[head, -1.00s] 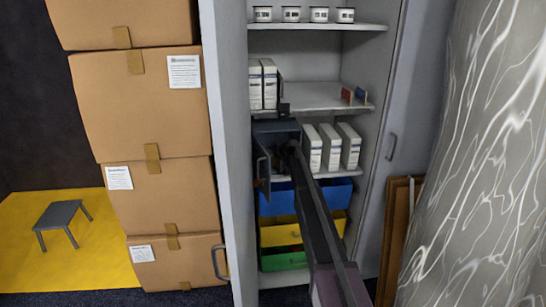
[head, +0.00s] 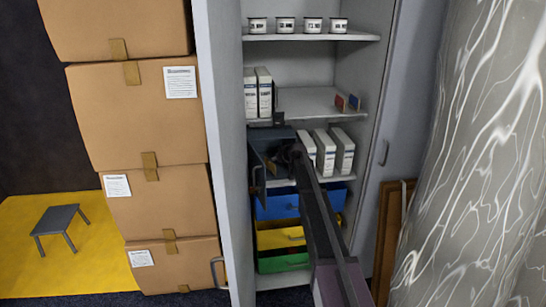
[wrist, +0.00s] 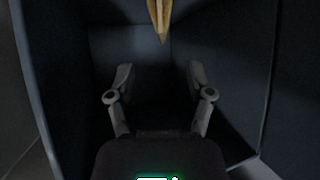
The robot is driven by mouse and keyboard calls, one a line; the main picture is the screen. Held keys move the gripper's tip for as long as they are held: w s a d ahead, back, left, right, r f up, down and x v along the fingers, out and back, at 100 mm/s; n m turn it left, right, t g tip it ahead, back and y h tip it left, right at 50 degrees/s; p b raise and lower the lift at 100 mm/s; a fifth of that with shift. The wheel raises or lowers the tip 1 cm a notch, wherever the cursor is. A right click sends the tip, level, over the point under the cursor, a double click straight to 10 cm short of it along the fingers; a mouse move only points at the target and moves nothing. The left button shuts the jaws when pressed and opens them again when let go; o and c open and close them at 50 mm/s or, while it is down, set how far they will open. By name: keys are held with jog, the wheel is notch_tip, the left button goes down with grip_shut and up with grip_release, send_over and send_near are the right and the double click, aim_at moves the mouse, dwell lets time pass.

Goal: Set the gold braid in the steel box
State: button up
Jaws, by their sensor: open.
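The steel box (head: 264,141) is a dark box on a cabinet shelf in the head view, its front open and a door panel at its left. Its dark inner wall (wrist: 235,70) surrounds my gripper in the wrist view. The gold braid (wrist: 160,18) shows as a narrow gold piece with a pointed lower end at the top centre of the wrist view, cut off by the frame. My gripper (wrist: 160,75) is open, with nothing between its fingers; the braid is beyond the fingertips. In the head view the gripper's fingers are hidden at the box opening, and I cannot see the braid.
White cartons (head: 325,152) stand close right of the box. More white cartons (head: 258,94) and small coloured pieces (head: 347,102) are on the shelf above. Coloured drawers (head: 278,206) sit below. The cabinet's left side (head: 222,130) and stacked cardboard boxes (head: 140,110) bound the left.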

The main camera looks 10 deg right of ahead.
jog(key=shift+p+v, duration=0.75)
jog(key=shift+v, duration=1.1)
jog(key=shift+s, duration=0.15)
jog(key=s+a+f+m+g+h, duration=0.1)
jog(key=s+f+g, duration=0.1)
jog(key=s, duration=1.4)
jog(key=s+a+f+m+g+h, duration=0.1)
jog(key=s+g, duration=0.4)
jog(key=s, duration=1.2)
jog(key=s+a+f+m+g+h, duration=0.1)
jog(key=s+f, duration=0.4)
jog(key=s, duration=1.1)
jog(key=shift+s+m+g+h, duration=0.25)
jog(key=shift+m+g+h, duration=0.4)
jog(key=shift+g, duration=0.55)
